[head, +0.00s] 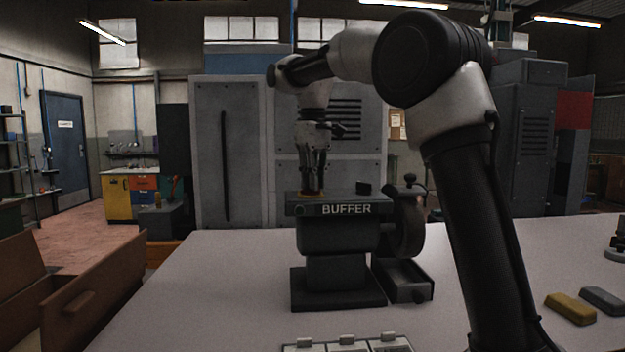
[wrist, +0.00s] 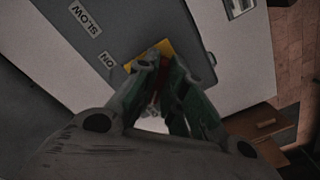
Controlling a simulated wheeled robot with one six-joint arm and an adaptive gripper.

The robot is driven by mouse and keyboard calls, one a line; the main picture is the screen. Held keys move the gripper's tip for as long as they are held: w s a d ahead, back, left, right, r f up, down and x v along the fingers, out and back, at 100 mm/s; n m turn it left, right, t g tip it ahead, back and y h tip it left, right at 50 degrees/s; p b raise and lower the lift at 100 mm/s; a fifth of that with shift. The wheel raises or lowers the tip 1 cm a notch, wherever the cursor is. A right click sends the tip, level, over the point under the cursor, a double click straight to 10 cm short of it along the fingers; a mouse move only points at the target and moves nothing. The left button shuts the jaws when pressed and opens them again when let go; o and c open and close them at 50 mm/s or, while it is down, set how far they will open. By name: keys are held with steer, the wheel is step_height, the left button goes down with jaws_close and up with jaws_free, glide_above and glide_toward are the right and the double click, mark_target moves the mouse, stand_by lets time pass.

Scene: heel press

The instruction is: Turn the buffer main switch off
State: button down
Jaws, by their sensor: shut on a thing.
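The buffer (head: 340,245) is a dark grey machine with a "BUFFER" label, standing on the table in the middle of the head view. My gripper (head: 312,188) points straight down onto the left part of its top. In the wrist view, my gripper's fingers (wrist: 163,68) are closed together over a yellow plate (wrist: 150,54) on the buffer's top. A sliver of red, apparently the main switch (wrist: 156,98), shows between the fingers. The fingers hide most of the switch, so its position cannot be told. An "ON" label (wrist: 107,60) lies beside the plate.
A "SLOW" label (wrist: 86,18) lies farther along the buffer's top. A wheel (head: 410,222) and an open tray (head: 403,280) are at the buffer's right. Yellow (head: 570,308) and grey (head: 603,299) blocks lie at the right of the table (head: 215,290). The table's left part is clear.

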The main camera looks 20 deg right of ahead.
steer(key=shift+n, duration=0.5)
steer(key=c, duration=1.5)
jaws_free()
step_height(320, 180, up, 12)
